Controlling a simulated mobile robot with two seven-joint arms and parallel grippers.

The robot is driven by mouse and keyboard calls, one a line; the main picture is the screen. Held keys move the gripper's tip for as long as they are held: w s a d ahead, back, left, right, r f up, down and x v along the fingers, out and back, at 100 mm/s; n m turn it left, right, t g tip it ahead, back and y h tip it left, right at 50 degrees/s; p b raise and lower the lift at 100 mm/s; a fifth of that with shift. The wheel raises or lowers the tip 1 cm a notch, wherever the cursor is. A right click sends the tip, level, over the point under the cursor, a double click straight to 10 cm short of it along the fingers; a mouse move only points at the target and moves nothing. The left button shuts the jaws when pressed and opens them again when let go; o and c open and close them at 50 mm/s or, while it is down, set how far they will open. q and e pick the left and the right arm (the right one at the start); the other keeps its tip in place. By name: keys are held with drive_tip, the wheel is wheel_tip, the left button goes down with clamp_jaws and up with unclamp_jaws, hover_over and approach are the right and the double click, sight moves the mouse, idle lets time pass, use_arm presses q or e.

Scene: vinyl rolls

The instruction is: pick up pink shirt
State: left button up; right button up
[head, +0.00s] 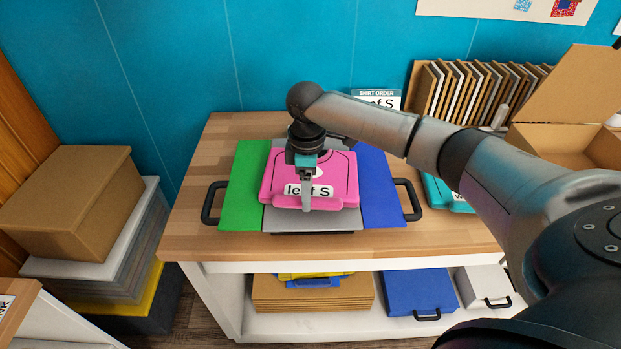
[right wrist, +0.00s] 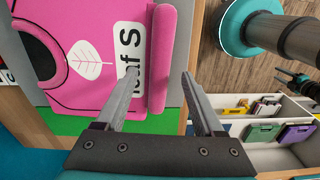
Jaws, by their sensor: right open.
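The pink shirt (head: 340,172) lies folded flat on a folding board with a green panel (head: 243,190), a grey middle (head: 345,219) and a blue panel (head: 380,185). It bears a white leaf print and a label ending in "af S". A thick pink roll runs along its front edge. My right gripper (head: 307,203) points down over that front edge, partly covering the label. In the right wrist view my open right gripper (right wrist: 168,78) has one finger on each side of the pink roll (right wrist: 162,55); contact cannot be told. My left gripper is not in view.
The board has black handles (head: 212,203) on both sides and rests on a wooden table (head: 190,225). Teal folded cloth (head: 440,195) lies right of it, partly behind my arm. An open cardboard box (head: 560,145) and a rack (head: 480,92) stand behind. The front table strip is clear.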

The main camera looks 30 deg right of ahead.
wheel_tip(320, 180, down, 2)
drive_tip(key=shift+f, duration=0.1)
clamp_jaws()
idle(0.5)
